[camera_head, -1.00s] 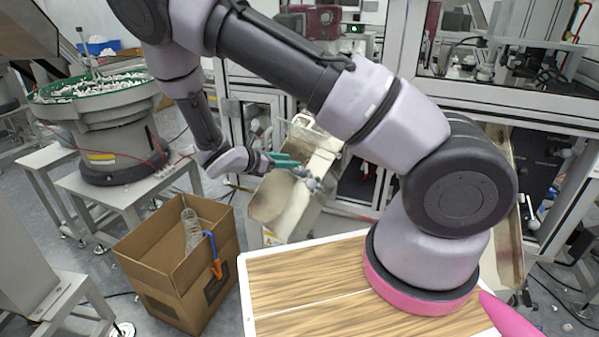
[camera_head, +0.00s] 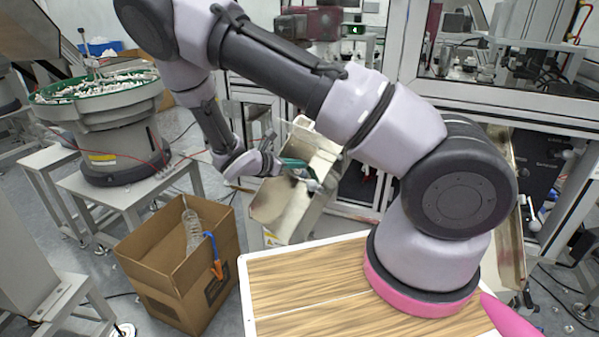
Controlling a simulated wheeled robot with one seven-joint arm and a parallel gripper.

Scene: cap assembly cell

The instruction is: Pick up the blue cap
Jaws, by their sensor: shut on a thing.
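My gripper (camera_head: 296,165) has teal fingers and is over the metal chute (camera_head: 268,206) in the middle of the head view. It is shut on a small bluish piece at the fingertips, which I take to be the blue cap. The fingers hide most of it, and its shape is too small to make out. A small pale grey-blue thing (camera_head: 313,185) shows just below the fingertips; I cannot tell whether it touches them.
A cardboard box (camera_head: 165,292) with a clear bottle (camera_head: 192,232) and a blue-and-orange tool (camera_head: 215,255) stands at the lower left. A green-rimmed feeder bowl (camera_head: 120,105) stands at the left. Machine frames close off the back and right.

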